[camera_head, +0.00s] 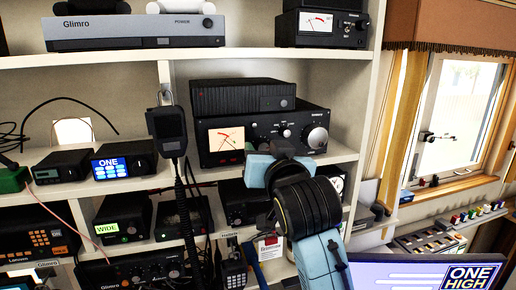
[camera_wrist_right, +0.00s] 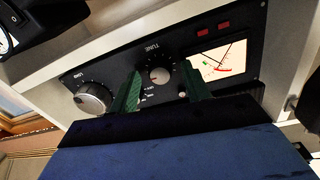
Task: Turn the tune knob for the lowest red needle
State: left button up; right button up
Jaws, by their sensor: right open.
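The black radio with the tune knob stands on the middle shelf in the head view (camera_head: 205,160). Its lit meter (camera_head: 226,139) shows a red needle and a dark needle; the wrist view also shows this meter (camera_wrist_right: 215,62). The tune knob (camera_wrist_right: 160,76) is round and grey, by the label TUNE. My right gripper (camera_wrist_right: 161,72) is open, its green fingers on either side of the knob; I cannot tell whether they touch it. In the head view my right gripper (camera_head: 265,153) covers part of the radio's front. My left gripper is not in view.
A larger silver knob (camera_wrist_right: 92,98) sits beside the tune knob. A dark box (camera_head: 243,97) rests on the radio. Other radios fill the cubbies; a window (camera_head: 455,115) is at right.

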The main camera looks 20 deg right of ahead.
jog(key=shift+c, duration=0.8)
jog(key=c, duration=0.8)
jog(key=shift+n, duration=1.1)
jog(key=shift+c, duration=0.2)
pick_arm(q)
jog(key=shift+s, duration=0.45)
pick_arm(e)
jog(key=o, duration=1)
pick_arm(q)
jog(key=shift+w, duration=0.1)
pick_arm(e)
jog(key=shift+s, duration=0.1)
